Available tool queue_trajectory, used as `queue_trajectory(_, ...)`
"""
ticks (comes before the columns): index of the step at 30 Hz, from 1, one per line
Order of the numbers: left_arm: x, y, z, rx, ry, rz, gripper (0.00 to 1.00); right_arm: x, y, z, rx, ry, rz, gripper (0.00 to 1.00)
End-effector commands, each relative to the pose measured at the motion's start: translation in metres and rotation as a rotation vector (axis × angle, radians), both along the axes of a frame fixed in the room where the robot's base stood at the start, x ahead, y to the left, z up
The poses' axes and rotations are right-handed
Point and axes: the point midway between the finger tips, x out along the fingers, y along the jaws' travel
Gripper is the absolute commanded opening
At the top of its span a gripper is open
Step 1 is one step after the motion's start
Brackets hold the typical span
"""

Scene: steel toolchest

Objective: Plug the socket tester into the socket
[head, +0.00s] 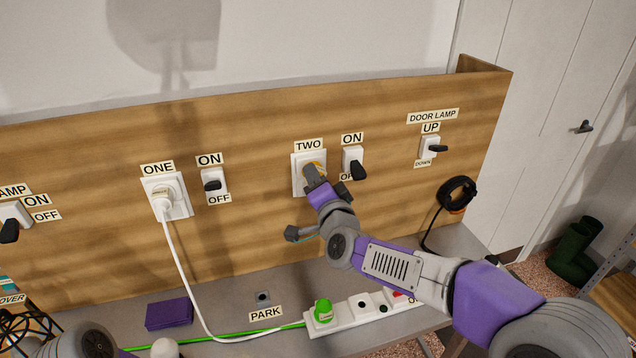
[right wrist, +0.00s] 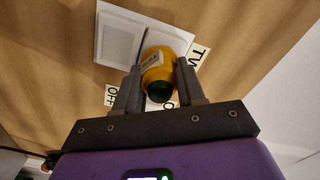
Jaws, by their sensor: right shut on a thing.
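The socket tester (right wrist: 165,68) is a yellow body with a dark round end, held between the two fingers of my right gripper (right wrist: 158,78). In the head view the right gripper (head: 318,174) is up against the board at the socket labelled TWO (head: 298,177), with a little of the yellow tester (head: 317,167) showing. The white plate of that socket (right wrist: 119,38) is behind the tester in the right wrist view. The fingers and tester hide the plug holes, so I cannot tell whether the pins are in. My left gripper is out of view.
Socket ONE (head: 176,207) holds a white plug with a cable. A black-lever switch (head: 354,161) stands close to the right of socket TWO. A power strip (head: 345,313) with a green plug and a purple block (head: 169,314) lie on the bench below.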

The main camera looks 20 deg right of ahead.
Motion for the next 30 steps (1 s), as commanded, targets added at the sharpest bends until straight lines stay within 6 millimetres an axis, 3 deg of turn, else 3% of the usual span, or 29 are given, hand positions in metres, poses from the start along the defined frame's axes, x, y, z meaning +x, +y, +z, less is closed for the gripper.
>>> queue_trajectory(10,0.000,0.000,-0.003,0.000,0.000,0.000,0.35,0.009,0.000,0.000,0.000,0.000,-0.001,0.03)
queue_trajectory(11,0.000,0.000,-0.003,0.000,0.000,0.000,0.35,0.008,0.000,0.000,0.000,0.000,-0.001,0.42)
queue_trajectory(16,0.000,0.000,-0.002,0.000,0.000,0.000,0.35,0.008,0.000,0.000,0.000,0.000,0.000,0.68)
queue_trajectory(25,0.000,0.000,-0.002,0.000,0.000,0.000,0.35,0.007,0.000,0.000,0.000,0.000,0.000,0.69)
queue_trajectory(30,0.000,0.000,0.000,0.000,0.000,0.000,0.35,-0.008,0.000,0.002,0.002,-0.002,0.001,0.69)
